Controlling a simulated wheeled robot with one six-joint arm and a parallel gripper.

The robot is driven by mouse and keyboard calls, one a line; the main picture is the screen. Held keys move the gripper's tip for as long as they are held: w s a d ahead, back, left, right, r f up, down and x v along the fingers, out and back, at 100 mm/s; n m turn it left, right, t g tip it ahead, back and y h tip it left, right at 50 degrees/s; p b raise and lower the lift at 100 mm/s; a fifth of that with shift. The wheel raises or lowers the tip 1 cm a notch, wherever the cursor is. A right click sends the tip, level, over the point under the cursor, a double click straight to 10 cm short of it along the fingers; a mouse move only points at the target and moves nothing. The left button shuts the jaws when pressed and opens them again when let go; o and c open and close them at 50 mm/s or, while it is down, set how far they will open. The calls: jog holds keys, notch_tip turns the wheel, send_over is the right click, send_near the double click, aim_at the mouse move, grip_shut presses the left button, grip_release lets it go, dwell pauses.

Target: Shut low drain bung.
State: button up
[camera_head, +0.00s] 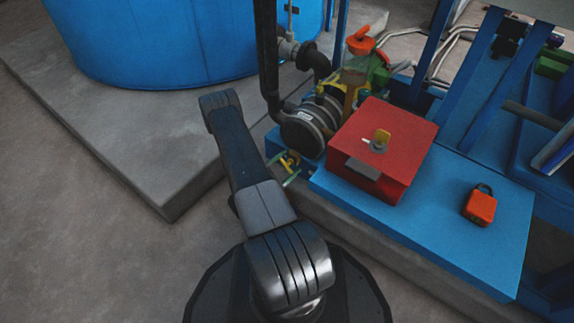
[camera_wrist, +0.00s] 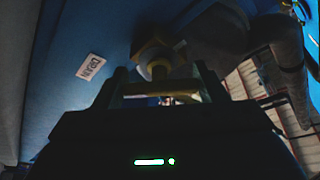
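The drain bung (camera_wrist: 160,90) shows in the wrist view as a yellow, brass-like crossbar in front of a yellow fitting (camera_wrist: 155,58) on a blue wall. A white label reading DRAIN (camera_wrist: 91,66) is left of it. My gripper (camera_wrist: 162,84) faces the bung with its two fingers wide apart, one near each end of the crossbar. I cannot tell whether they touch it. In the head view the yellow bung (camera_head: 290,161) is small, low on the near side of the blue base, with my gripper (camera_head: 286,169) around it. How far the bung is screwed in is unclear.
A red box (camera_head: 385,145) with a yellow key-like knob stands on the blue base (camera_head: 440,205), with an orange padlock (camera_head: 480,205) to its right. A dark round pump or motor (camera_head: 305,130) is just behind the bung. Concrete floor (camera_head: 80,220) lies clear to the left.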

jog(key=shift+m+g, duration=0.3)
jog(key=shift+m, duration=0.2)
jog(key=m+g, duration=0.1)
jog(key=m, duration=0.2)
jog(key=shift+g, duration=0.3)
jog(key=m+g, duration=0.1)
jog(key=m, duration=0.3)
jog(key=shift+y+p, duration=0.3)
jog(key=m+g+y, duration=0.1)
jog(key=m, duration=0.2)
jog(key=shift+r+m+p, duration=0.1)
jog(key=shift+m+p, duration=0.2)
jog(key=shift+p, duration=0.1)
jog(key=m+y, duration=0.1)
jog(key=m, duration=0.2)
jog(key=shift+p, duration=0.4)
jog(key=m+y, duration=0.3)
jog(key=m, duration=0.1)
jog(key=shift+m, duration=0.4)
jog(key=shift+f+m+t+y+b, duration=0.2)
jog(key=shift+m+t+y+b, duration=0.3)
jog(key=shift+m+y, duration=0.55)
jog(key=shift+m+t+y+b, duration=0.3)
jog(key=shift+m+y+b, duration=0.25)
jog(key=shift+m, duration=0.6)
jog(key=shift+r, duration=0.1)
